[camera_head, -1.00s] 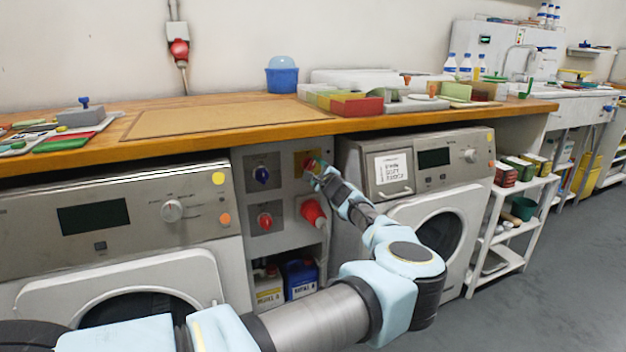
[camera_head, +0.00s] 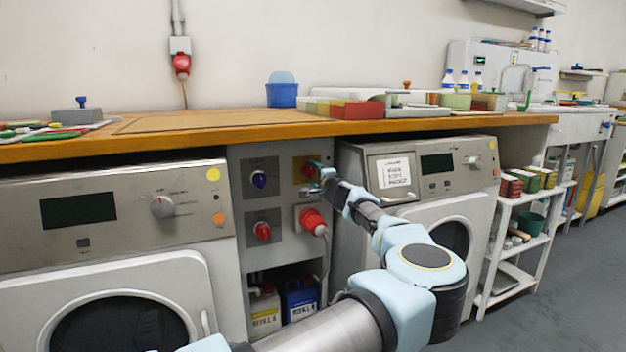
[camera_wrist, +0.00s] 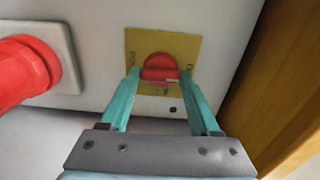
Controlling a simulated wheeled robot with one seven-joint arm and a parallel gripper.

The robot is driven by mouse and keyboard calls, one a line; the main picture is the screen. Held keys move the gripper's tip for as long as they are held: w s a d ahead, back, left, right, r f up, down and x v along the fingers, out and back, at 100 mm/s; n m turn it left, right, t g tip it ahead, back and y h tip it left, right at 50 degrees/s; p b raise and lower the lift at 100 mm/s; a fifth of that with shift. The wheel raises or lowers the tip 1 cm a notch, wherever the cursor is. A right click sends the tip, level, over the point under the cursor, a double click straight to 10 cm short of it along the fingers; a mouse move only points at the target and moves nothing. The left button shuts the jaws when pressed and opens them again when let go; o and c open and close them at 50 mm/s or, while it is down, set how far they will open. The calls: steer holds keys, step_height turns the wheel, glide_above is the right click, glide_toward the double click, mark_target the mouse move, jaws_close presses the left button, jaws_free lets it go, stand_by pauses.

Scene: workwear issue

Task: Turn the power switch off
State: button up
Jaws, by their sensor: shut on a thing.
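The power switch is a red rotary knob (camera_wrist: 158,68) on a yellow square plate (camera_wrist: 190,45), at the upper right of the grey panel between two machines. It also shows in the head view (camera_head: 306,171), partly covered by my fingers. My gripper (camera_wrist: 163,74) has its two green fingers on either side of the knob, shut on it. A small pale mark shows on the knob near the right finger. The wrist view is rolled, with the bench edge on its right. In the head view my gripper (camera_head: 313,169) reaches the plate from the right.
The same panel (camera_head: 285,222) carries a blue knob (camera_head: 259,179), another red knob (camera_head: 262,231) and a red plug (camera_head: 313,221) just below the switch. The wooden bench edge (camera_head: 280,131) overhangs above. Washing machines flank the panel on both sides.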

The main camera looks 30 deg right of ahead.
steer(key=shift+f, duration=0.1)
stand_by(0.3)
steer(key=o, duration=1.4)
steer(key=shift+c, duration=0.2)
steer(key=s+a, duration=0.1)
steer(key=s, duration=0.9)
steer(key=shift+s+a, duration=0.2)
steer(key=shift+s, duration=0.15)
